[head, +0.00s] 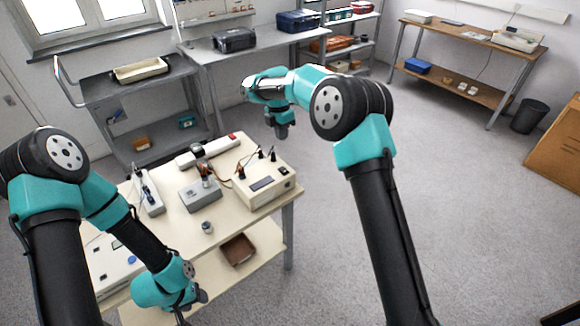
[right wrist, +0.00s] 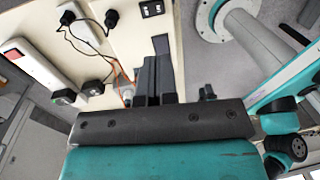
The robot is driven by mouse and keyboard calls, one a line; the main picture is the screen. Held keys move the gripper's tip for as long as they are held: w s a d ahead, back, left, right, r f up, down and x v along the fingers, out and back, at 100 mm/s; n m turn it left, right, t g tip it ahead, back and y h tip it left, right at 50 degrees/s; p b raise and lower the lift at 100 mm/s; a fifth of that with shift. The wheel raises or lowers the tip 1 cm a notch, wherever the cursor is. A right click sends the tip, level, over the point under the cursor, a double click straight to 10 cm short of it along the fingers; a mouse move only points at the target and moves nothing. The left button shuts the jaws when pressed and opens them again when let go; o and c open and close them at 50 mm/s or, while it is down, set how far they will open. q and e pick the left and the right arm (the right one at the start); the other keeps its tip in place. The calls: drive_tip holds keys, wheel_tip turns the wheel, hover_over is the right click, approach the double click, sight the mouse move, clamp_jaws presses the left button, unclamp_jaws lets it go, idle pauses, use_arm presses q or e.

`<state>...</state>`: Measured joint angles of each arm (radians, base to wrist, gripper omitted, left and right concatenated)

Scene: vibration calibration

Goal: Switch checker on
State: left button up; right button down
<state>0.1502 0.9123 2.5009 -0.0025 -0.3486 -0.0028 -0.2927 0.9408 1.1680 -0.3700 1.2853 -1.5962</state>
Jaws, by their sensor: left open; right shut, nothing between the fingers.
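The checker, a cream box (head: 264,187) with a dark display and black plugs on top, stands at the right end of the table. A small black switch (head: 284,171) sits near its right edge; it also shows as a black rocker (right wrist: 152,8) at the top of the right wrist view. I cannot tell its position. My right gripper (head: 282,132) is shut and empty, above and behind the checker. Its dark fingers (right wrist: 160,66) point toward the cream box in the right wrist view. My left gripper (head: 200,298) is open, low at the table's front edge, its fingers partly hidden.
A grey box (head: 201,195) with leads, a small metal cylinder (head: 207,227) and white power strips (head: 208,151) share the table (head: 180,236). A white device (head: 112,262) is at the front left. Open floor lies right of the table.

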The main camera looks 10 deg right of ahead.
sight(285, 171)
drive_tip(key=shift+f, duration=0.1)
drive_tip(key=f, duration=0.4)
drive_tip(key=s+f, duration=0.1)
drive_tip(key=f, duration=0.8)
drive_tip(key=shift+s+d+f, duration=0.25)
drive_tip(key=shift+d+f, duration=0.15)
drive_tip(key=shift+a, duration=0.1)
